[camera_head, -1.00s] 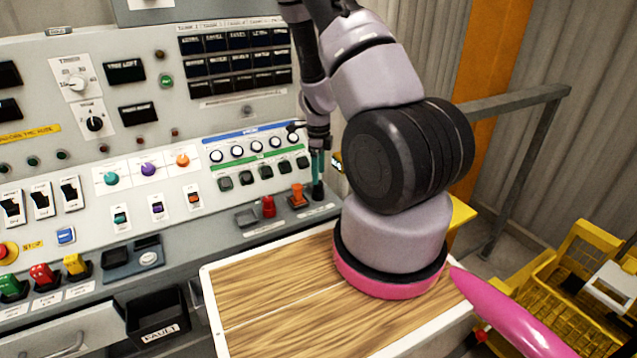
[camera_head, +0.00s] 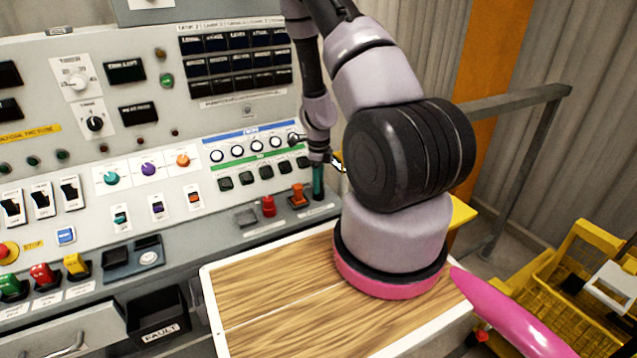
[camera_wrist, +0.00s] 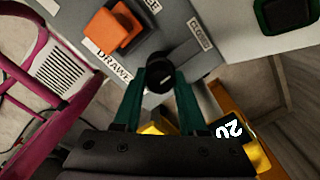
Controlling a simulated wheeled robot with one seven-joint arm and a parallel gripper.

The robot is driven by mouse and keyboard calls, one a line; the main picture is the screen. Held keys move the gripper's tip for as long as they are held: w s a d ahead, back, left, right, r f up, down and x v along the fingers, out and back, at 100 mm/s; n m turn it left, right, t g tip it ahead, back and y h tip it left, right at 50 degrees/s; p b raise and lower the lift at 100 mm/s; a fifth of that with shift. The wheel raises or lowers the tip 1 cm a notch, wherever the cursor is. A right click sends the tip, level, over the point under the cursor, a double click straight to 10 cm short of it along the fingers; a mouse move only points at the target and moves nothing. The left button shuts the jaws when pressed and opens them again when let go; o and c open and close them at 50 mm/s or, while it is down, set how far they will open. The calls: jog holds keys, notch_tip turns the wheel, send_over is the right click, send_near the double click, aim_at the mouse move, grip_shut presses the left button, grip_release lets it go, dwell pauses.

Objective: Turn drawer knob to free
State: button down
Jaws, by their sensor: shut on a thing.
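A round black knob (camera_wrist: 160,76) sits on the grey panel, partly covered by labels' surroundings and my fingers. A label beginning "DRAWE" lies beside it and another label reads like "CLOSED". My gripper (camera_wrist: 158,88) has teal fingers, one on each side of the knob, and is shut on it. In the head view my gripper (camera_head: 318,182) points down at the right end of the console ledge, and its fingers hide the knob there. I cannot tell the knob's pointing direction.
An orange switch (camera_head: 299,193) stands close left of my gripper, with a red button (camera_head: 268,206) beyond it. A wood-topped surface (camera_head: 262,285) lies in front. A grey railing (camera_head: 515,105) and yellow basket (camera_head: 590,270) are at right.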

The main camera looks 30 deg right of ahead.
jog(key=shift+n, duration=0.4)
jog(key=n, duration=0.3)
jog(key=shift+n, duration=0.3)
jog(key=n, duration=0.4)
jog(key=shift+n, duration=0.3)
jog(key=n, duration=0.4)
jog(key=shift+n, duration=2.5)
jog(key=shift+c, duration=2.3)
grip_release()
